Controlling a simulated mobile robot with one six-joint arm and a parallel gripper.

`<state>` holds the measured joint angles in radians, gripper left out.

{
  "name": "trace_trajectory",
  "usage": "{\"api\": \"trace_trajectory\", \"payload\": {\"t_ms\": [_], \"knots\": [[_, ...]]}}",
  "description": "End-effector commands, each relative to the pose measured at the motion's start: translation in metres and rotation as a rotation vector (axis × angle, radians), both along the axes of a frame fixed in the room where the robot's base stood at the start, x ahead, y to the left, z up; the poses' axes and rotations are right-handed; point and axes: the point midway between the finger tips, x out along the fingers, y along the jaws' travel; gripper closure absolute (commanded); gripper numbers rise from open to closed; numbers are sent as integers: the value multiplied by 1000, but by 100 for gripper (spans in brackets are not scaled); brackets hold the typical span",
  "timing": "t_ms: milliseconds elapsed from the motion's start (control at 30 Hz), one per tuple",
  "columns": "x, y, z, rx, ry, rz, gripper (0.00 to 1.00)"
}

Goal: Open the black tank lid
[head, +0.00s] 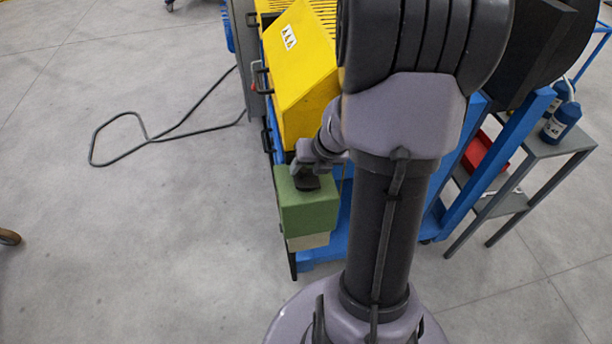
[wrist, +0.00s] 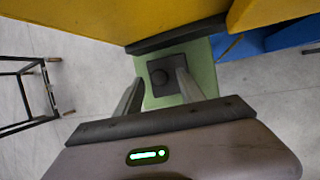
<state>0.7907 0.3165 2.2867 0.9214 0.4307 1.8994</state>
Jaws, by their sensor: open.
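The green tank (head: 308,215) stands at the near end of the yellow and blue machine in the head view. It also shows in the wrist view (wrist: 205,62). Its lid, a black square plate with a round knob (wrist: 160,77), lies flat on top and looks closed. My gripper (wrist: 159,78) is open and empty. In the wrist view its fingers appear on either side of the knob, pointing towards the lid. I cannot tell whether they touch it. In the head view, my wrist is just above the tank and the fingertips are hard to make out.
The yellow machine cover (head: 300,85) rises close behind the tank; its edge (wrist: 90,22) shows near my gripper. A blue frame (head: 335,240) lies beside the tank. A grey shelf trolley (head: 530,165) stands right. A cable (head: 125,158) lies on open floor left.

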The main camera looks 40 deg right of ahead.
Motion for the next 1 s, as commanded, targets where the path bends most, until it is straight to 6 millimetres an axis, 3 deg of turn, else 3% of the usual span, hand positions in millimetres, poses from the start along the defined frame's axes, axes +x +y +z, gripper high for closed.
{"api": "trace_trajectory", "payload": {"t_ms": [333,567,1000], "knots": [[3,0,-4,-1,-1,1,54],[3,0,-4,-1,-1,1,99],[3,0,-4,0,0,1,100]]}}
